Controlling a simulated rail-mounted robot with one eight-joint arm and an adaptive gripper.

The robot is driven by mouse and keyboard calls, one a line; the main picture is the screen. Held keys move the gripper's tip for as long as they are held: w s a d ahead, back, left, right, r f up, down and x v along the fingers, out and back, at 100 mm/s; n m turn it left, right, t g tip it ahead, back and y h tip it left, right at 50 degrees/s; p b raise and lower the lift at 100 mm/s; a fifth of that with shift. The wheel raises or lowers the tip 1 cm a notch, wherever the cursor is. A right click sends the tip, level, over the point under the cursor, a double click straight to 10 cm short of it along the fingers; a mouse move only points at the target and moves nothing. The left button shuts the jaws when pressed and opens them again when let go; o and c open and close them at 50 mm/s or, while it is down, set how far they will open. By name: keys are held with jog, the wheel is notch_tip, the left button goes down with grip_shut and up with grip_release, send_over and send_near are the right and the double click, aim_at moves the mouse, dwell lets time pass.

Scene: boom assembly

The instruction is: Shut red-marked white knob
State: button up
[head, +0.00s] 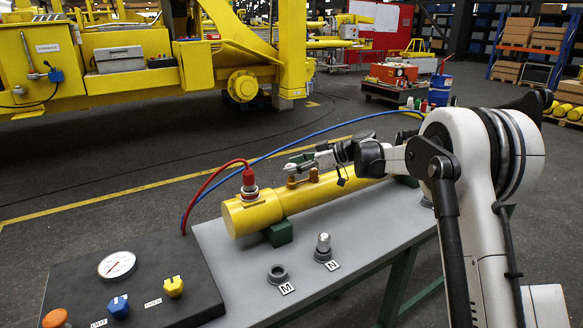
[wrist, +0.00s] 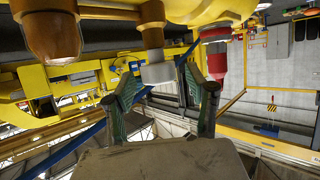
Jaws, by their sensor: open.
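A yellow cylinder (head: 262,212) lies on the grey bench, with two brown fittings (head: 293,181) on top. A pale grey-white knob-like piece (wrist: 157,72) on a brown fitting (wrist: 152,15) shows between or just beyond the fingertips. I cannot tell whether they touch it, and I see no red mark on it. A red hose fitting (wrist: 216,60) with a white ring is beside the right finger; it also shows in the head view (head: 249,179).
A dark control panel (head: 150,270) with a gauge (head: 117,265) and orange, blue and yellow knobs stands at the left. Two sockets labelled M (head: 278,273) and N (head: 323,247) are on the bench (head: 350,230). A red and a blue hose (head: 290,152) run near the cylinder.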

jog(key=shift+a+f, duration=0.2)
jog(key=shift+a, duration=0.15)
jog(key=c, duration=1.2)
